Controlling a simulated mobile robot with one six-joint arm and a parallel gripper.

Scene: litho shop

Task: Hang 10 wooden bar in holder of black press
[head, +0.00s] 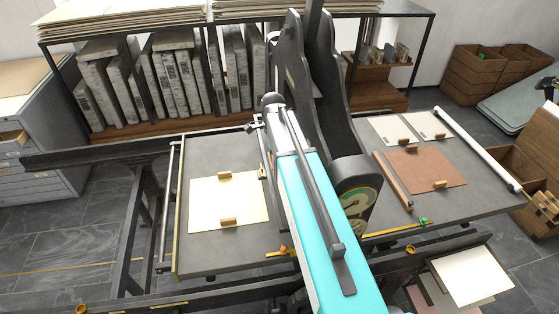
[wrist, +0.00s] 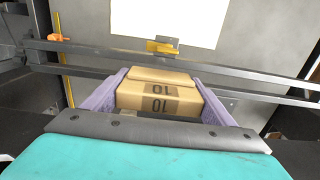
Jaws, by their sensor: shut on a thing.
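My gripper (wrist: 163,77) has lilac fingers and is shut on the wooden 10 bar (wrist: 150,98), a light block with a dark label reading 10. The fingers press its left and right sides. In the head view my cyan arm crosses the middle, and I cannot make out the gripper or the bar there. The black press (head: 290,65) stands behind my arm with tall dark uprights, a grey bed and dark rails. I cannot tell whether this is the holder.
A cream sheet (head: 243,202) with small wooden blocks lies on the left bed. A brown sheet (head: 425,168) and a white roller (head: 475,147) lie on the right table. A rack of grey slabs (head: 172,75) stands behind. Floor shows at the left.

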